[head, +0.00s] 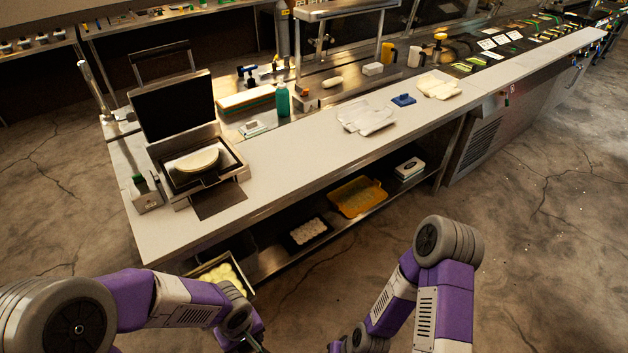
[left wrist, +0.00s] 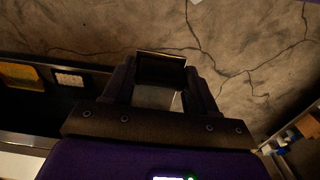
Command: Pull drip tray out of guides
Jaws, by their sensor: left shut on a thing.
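A griddle press (head: 195,160) with its dark lid raised stands at the left end of the counter, with a pale round tortilla (head: 197,160) on its plate. A flat dark plate (head: 218,201) lies in front of it, at the counter's front edge; I cannot tell if this is the drip tray. In the left wrist view my left gripper (left wrist: 160,90) is shut on a dark, tray-like thing with a pale rim (left wrist: 161,56), held over the floor in front of the counter. Whether that is the drip tray is unclear. My right gripper is out of view.
The lower shelf holds a box of pale dough balls (head: 222,272), a dark tray of white pieces (head: 309,231) and a yellow tray (head: 357,210). The floor in front is open.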

